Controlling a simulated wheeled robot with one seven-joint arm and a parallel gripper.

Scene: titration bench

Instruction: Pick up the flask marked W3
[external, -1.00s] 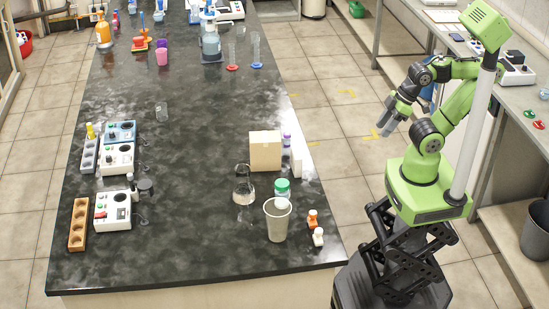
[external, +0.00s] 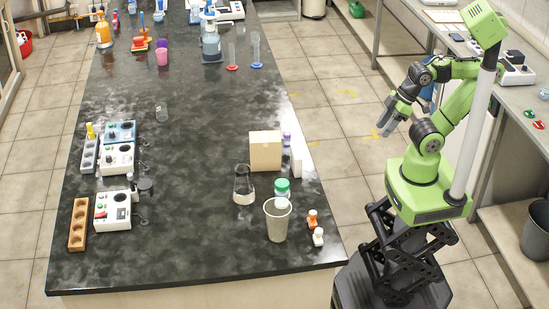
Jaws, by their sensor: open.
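A clear glass vessel (external: 243,186) stands on the dark bench (external: 190,220), left of a grey cup and in front of a cardboard box. It has a dark upper rim and a pale base. No W3 mark is readable on it, and I cannot tell whether it is the flask named. My gripper (external: 385,130) is open and empty, held out over the floor right of the bench, well apart from all the glassware.
The grey cup (external: 277,220), green-lidded jar (external: 282,187), cardboard box (external: 265,151) and small orange-capped bottle (external: 312,218) crowd the bench's right side. Instruments (external: 113,211) and a wooden rack (external: 78,224) line the left. The bench's middle is largely clear. A side counter (external: 520,115) stands behind me.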

